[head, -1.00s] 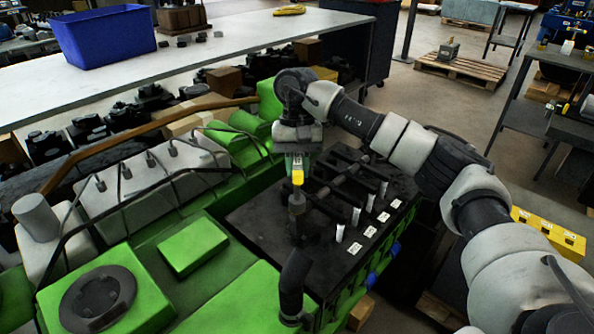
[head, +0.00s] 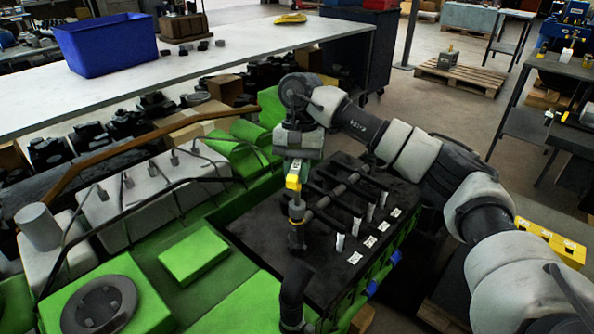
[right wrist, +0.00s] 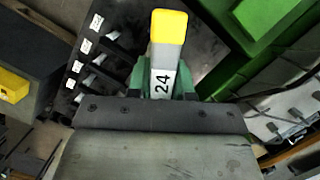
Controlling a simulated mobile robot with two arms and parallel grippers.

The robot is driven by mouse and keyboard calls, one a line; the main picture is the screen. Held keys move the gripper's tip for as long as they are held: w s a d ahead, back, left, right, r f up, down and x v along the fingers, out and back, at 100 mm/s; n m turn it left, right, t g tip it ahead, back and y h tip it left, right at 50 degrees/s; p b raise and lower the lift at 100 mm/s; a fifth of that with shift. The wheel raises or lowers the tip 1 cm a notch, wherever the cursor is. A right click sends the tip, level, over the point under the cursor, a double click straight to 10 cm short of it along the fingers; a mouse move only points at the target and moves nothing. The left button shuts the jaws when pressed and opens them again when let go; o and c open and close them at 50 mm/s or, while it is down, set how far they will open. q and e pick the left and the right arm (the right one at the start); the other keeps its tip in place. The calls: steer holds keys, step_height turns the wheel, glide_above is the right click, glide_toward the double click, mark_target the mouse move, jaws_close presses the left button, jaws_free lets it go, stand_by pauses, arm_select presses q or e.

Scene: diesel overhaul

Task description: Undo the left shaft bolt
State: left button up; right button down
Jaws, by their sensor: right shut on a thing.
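My right gripper (head: 296,158) is shut on a grey tool with a yellow end (head: 292,182). In the right wrist view this tool (right wrist: 163,65) bears the number 24 and sits between the green fingers. The tool is over the black engine top, just above or against a dark upright post (head: 297,212); I cannot tell whether they touch. The post stands at the near-left end of a row of dark shaft parts (head: 345,190). The left shaft bolt itself cannot be made out; the tool and post may hide it. My left gripper is not in view.
The green engine block (head: 193,255) lies left and in front, with pipes across it. A dark elbow hose (head: 295,290) rises near the front. White tags (head: 369,241) line the black top's right side. A long bench (head: 215,65) with a blue bin (head: 105,42) stands behind.

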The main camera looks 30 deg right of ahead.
steer(key=m+t, duration=0.1)
steer(key=m, duration=0.3)
steer(key=shift+w+y, duration=0.1)
steer(key=shift+y, duration=0.2)
steer(key=m+t, duration=0.1)
steer(key=m, duration=0.5)
steer(key=m+t, duration=0.1)
steer(key=m, duration=0.1)
steer(key=shift+w+d+r+m, duration=0.1)
steer(key=shift+w+m, duration=0.05)
steer(key=shift+m, duration=0.15)
steer(key=m+t, duration=0.1)
steer(key=m, duration=0.2)
steer(key=shift+m, duration=0.3)
steer(key=m, duration=0.3)
steer(key=m+t+h, duration=0.1)
steer(key=m, duration=0.3)
steer(key=shift+w, duration=0.2)
steer(key=m+h, duration=0.1)
steer(key=m, duration=0.3)
steer(key=shift+w+d+m+t+h, duration=0.1)
steer(key=shift+m+t+h, duration=0.35)
steer(key=shift+m, duration=1.15)
steer(key=shift+b, duration=0.3)
